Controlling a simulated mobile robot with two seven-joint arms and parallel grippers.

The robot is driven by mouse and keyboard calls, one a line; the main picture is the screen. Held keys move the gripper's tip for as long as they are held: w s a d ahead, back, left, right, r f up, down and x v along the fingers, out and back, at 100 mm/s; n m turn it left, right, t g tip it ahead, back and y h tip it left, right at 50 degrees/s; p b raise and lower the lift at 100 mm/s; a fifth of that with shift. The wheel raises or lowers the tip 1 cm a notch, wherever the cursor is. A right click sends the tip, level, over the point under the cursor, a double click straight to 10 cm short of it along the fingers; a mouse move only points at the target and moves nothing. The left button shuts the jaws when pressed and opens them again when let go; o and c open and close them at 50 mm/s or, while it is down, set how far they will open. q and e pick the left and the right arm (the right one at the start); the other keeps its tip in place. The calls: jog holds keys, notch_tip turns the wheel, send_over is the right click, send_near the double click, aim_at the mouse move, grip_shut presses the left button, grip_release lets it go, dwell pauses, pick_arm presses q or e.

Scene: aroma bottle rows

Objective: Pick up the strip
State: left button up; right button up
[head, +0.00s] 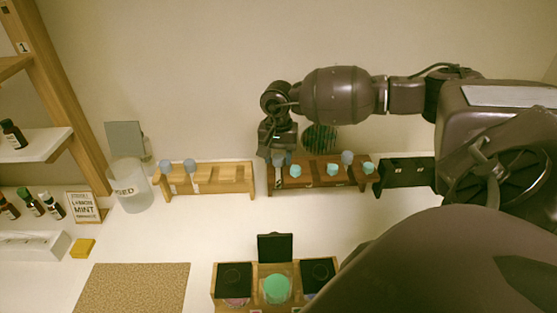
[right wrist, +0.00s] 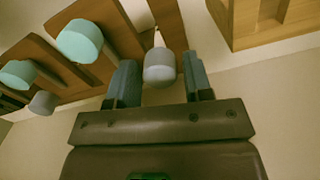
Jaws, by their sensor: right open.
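The dark brown wooden rack (head: 315,178) stands against the back wall and holds several strips with teal or grey-blue round heads. My right gripper (head: 279,156) is over the rack's left end. In the right wrist view my right gripper (right wrist: 161,82) is open, with one finger on each side of a grey-headed strip (right wrist: 159,68). I cannot tell whether either finger touches the head. Teal heads (right wrist: 80,40) of neighbouring strips show to the left. My left gripper is not in view.
A light wooden rack (head: 225,178) with two grey-blue heads stands left of the brown one, a black rack (head: 405,178) right. A clear beaker (head: 130,188) is farther left. A wooden box with jars (head: 277,289) is in front. The white table between is clear.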

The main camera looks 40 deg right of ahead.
jog(key=shift+f, duration=0.15)
jog(key=shift+c, duration=0.3)
jog(key=c, duration=0.4)
jog(key=shift+c, duration=0.3)
jog(key=shift+r, duration=0.2)
notch_tip(320, 180, up, 20)
jog(key=b, duration=0.1)
jog(key=shift+f+b, duration=0.15)
jog(key=shift+b, duration=0.2)
